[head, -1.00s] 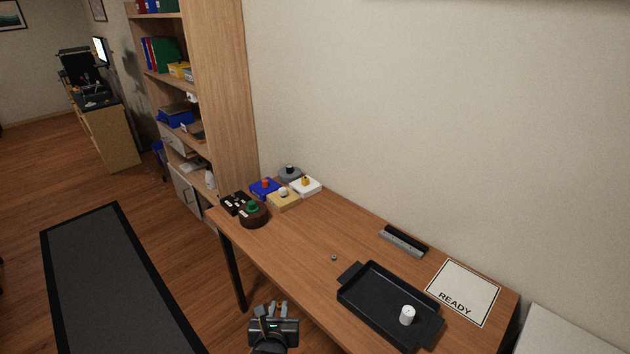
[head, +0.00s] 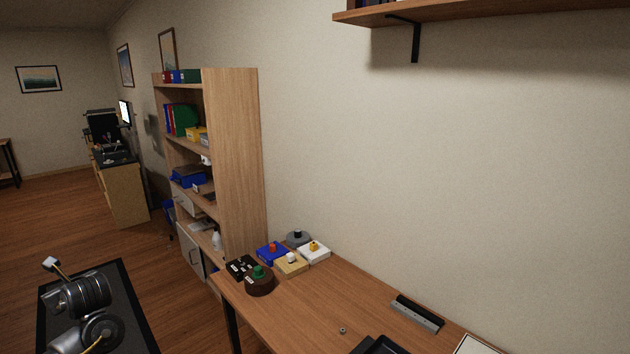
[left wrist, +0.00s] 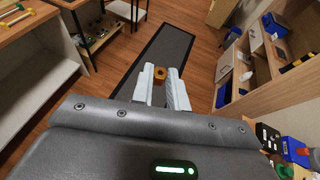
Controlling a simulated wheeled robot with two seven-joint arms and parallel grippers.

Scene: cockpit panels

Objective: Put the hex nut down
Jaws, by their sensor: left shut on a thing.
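In the left wrist view my left gripper (left wrist: 160,85) is shut on a small brass-coloured hex nut (left wrist: 160,73), held between the fingertips. The nut is in the air, with the dark floor mat (left wrist: 165,50) and wood floor behind it. In the head view parts of my left arm show at the lower left, over the mat; the nut cannot be made out there. A small grey ring-like piece (head: 342,331) lies on the wooden table (head: 300,310). My right gripper is not in view.
Several button boxes, including a blue one (head: 271,253), a white one (head: 314,252) and a round dark one with a green button (head: 259,280), stand at the table's far left end. A grey bar (head: 417,314) lies near the wall. A black tray (head: 382,346) is cut off below.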

